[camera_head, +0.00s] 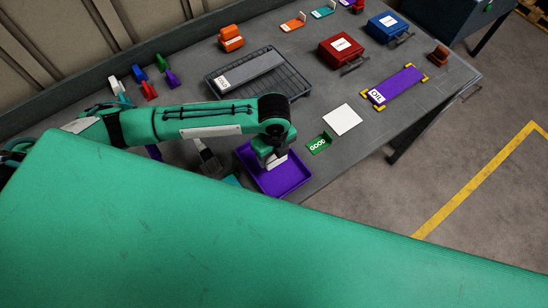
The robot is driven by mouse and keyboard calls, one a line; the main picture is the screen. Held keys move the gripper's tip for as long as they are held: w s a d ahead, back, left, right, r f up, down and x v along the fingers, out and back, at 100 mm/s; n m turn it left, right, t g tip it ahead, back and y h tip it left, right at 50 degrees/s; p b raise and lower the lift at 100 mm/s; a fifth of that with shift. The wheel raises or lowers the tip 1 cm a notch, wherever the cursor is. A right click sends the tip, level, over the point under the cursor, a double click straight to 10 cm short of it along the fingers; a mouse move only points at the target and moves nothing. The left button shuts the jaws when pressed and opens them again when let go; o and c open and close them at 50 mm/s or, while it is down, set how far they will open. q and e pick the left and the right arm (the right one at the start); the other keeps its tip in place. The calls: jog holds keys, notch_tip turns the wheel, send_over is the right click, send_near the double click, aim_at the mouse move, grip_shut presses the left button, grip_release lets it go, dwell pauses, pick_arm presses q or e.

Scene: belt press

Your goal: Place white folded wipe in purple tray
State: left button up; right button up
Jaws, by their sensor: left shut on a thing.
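The purple tray (289,181) lies on the grey table near its front edge. My left gripper (273,163) points down over the tray's upper left part. A small white piece, which looks like the white folded wipe (277,160), shows at its fingertips, and the gripper is shut on it. I cannot tell whether the wipe touches the tray floor. My left arm hides the tray's upper left corner. My right gripper is not in view.
A white square sheet (342,120) and a green GOOD card (319,143) lie just right of the tray. A dark rack (290,82), red box (341,48), blue box (386,27) and purple plate (402,84) stand farther back. Small coloured items stand at the left.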

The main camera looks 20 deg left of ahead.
aim_at(274, 161)
pick_arm(q)
jog(key=shift+f, duration=0.65)
notch_tip(274, 161, down, 3)
jog(key=shift+p, duration=0.5)
jog(key=shift+f, duration=0.35)
jog(key=shift+f, duration=0.2)
jog(key=o, duration=1.1)
jog(key=shift+r, duration=0.15)
